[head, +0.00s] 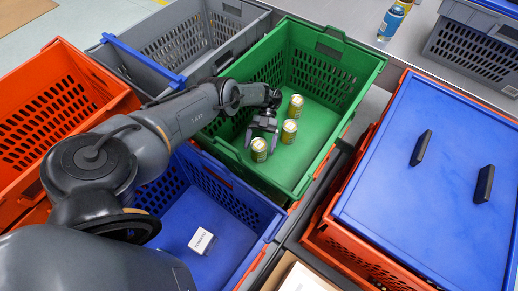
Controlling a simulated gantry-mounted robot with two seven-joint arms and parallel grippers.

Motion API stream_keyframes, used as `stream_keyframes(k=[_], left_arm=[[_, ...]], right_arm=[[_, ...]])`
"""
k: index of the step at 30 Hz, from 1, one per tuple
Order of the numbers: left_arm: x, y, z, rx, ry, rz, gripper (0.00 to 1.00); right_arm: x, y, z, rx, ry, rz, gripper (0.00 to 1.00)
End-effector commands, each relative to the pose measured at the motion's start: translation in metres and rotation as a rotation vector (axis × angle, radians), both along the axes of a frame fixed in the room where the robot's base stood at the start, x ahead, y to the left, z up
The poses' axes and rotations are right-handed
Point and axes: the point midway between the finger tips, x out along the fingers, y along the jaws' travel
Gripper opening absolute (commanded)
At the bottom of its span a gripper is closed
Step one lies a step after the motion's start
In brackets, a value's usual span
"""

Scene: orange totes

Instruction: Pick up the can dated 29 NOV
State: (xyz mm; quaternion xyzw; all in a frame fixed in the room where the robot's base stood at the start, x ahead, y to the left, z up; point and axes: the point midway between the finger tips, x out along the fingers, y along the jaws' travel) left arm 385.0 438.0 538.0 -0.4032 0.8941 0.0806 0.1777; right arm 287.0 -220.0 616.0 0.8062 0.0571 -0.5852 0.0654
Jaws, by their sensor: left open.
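My right gripper is not in view.
A blue crate (262,207) with a white box (202,240) stands in front of the green one. An orange crate (50,85) is at left, a grey crate (190,45) behind. A blue lid (440,150) covers an orange crate at right.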

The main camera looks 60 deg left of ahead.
Motion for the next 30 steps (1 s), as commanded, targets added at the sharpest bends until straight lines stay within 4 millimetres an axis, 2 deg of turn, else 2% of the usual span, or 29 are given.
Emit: stream_keyframes(k=[6,14,17,28,30], left_arm=[[-0.0086,-0.0096,-0.0047,-0.001,0.000,0.000,0.93],[-0.0093,-0.0107,-0.0063,-0.001,-0.001,0.001,0.93],[-0.0092,-0.0106,-0.0063,-0.001,-0.001,0.001,0.81],[-0.0092,-0.0106,-0.0061,-0.001,-0.001,0.001,0.24],[-0.0090,-0.0105,-0.0057,-0.001,-0.001,0.001,0.24]], right_arm=[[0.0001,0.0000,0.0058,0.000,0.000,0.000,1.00],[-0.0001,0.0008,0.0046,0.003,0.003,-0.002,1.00],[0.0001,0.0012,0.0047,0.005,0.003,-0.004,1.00],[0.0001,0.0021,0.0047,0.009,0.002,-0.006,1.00],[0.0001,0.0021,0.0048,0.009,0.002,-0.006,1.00]])
